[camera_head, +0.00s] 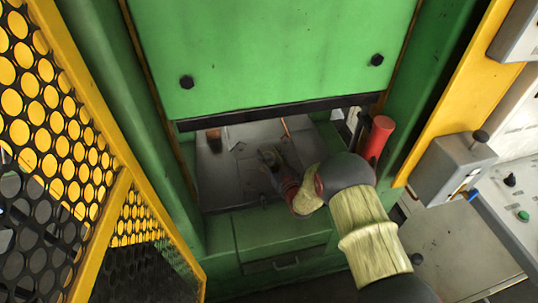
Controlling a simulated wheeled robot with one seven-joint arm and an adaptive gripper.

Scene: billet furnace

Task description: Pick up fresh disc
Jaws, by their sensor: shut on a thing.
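My arm reaches through the opening of the green furnace front, and my gripper (271,161) is inside, low over the grey floor. It is shut on a small greyish round piece, the fresh disc (267,156), which shows small and partly hidden by the fingers. I cannot tell whether the disc touches the floor.
A raised green door (275,50) with a dark lower edge hangs over the opening. A brownish block (213,135) stands at the back left inside. A red cylinder (376,138) is right of the opening. A yellow mesh guard (50,130) stands left; control boxes (452,165) stand right.

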